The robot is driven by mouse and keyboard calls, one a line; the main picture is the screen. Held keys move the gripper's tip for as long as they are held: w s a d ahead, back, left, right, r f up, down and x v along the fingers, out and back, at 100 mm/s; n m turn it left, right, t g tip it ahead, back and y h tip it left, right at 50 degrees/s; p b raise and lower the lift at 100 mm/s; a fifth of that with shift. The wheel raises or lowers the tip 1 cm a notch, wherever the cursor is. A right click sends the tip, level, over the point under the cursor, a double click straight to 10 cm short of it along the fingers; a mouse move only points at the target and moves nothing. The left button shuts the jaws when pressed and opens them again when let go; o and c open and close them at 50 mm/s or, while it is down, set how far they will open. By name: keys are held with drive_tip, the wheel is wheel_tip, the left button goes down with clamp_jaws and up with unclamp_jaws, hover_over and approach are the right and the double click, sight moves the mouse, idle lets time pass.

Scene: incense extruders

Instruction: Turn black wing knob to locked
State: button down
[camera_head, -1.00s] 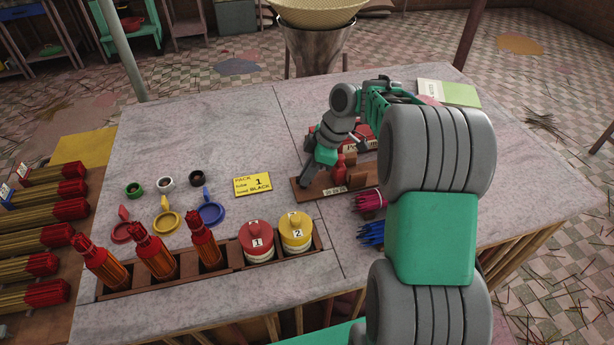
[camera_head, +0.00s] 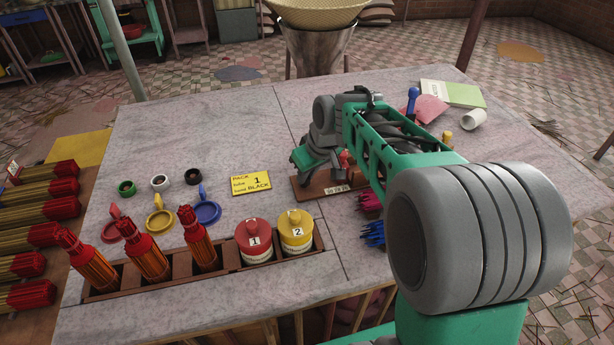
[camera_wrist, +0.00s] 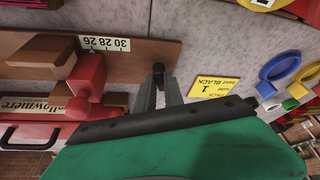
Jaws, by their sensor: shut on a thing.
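A wooden board (camera_wrist: 135,53) with a white number scale (camera_wrist: 104,44) and a red sliding block (camera_wrist: 88,82) fills the upper left of the wrist view. The black wing knob (camera_wrist: 158,69) is a small dark shape at the board's edge, mostly covered by the fingers. My gripper (camera_wrist: 163,82) is shut on it, its grey fingers close together. In the head view, the board (camera_head: 305,191) lies right of the yellow card, and my green wrist hides the fingers and knob. I cannot tell the knob's angle.
A yellow card reading "1 BLACK" (camera_head: 251,184) lies left of the board. A rack with red bundles and two lidded jars (camera_head: 296,231) stands in front. A white cup (camera_head: 473,119) lies far right.

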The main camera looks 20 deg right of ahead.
drive_tip(key=shift+a+m+h+b, duration=0.2)
drive_tip(key=shift+m+h, duration=0.2)
drive_tip(key=shift+m, duration=0.65)
drive_tip(key=shift+a+m+h+b, duration=0.15)
drive_tip(key=shift+m+h, duration=0.25)
drive_tip(key=shift+m, duration=0.65)
drive_tip(key=shift+d, duration=0.15)
drive_tip(key=c, duration=1.4)
unclamp_jaws()
drive_tip(key=shift+c, duration=0.2)
drive_tip(key=shift+s, duration=0.1)
drive_tip(key=v, duration=0.7)
drive_tip(key=shift+s+r, duration=0.2)
drive_tip(key=shift+r, duration=0.15)
